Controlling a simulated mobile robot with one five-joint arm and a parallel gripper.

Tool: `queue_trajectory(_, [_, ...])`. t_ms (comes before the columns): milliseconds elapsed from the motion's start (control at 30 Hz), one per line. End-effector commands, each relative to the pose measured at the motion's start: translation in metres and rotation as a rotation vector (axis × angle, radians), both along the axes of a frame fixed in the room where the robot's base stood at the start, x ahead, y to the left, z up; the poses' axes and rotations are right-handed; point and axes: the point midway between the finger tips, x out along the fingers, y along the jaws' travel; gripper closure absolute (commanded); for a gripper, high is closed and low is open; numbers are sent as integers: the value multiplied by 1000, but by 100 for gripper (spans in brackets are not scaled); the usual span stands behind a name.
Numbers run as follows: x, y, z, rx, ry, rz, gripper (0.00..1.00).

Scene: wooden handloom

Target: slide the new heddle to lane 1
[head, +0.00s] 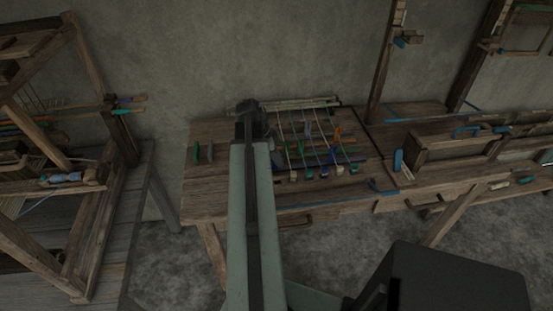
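A row of several pale threads (305,146) runs over the wooden bench from a rail (300,104) at the back to small blocks at the front edge. Small green and blue pieces sit along these threads, and an orange piece (338,135) lies at their right side. I cannot tell which piece is the new heddle, nor which thread is lane 1. My gripper (250,112) is at the far end of my arm, near the left end of the rail. It is dark and small. Its fingers cannot be made out, and my arm hides part of the bench below it.
Two upright green pieces, one dark green (196,154) and one greyer (210,151), stand on the bench (196,185) left of my arm. A wooden loom frame (88,70) stands at the left. A wooden box frame (455,145) and posts stand at the right.

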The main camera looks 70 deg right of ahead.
Motion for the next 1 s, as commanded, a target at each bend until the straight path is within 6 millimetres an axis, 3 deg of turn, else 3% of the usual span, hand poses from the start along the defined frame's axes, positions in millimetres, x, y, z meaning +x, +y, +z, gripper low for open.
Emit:
queue_trajectory(433, [8,4,5,2,0,11,67])
queue_trajectory(800, [27,15,64,1,0,13,67])
queue_trajectory(1000, [33,18,75,1,1,10,67])
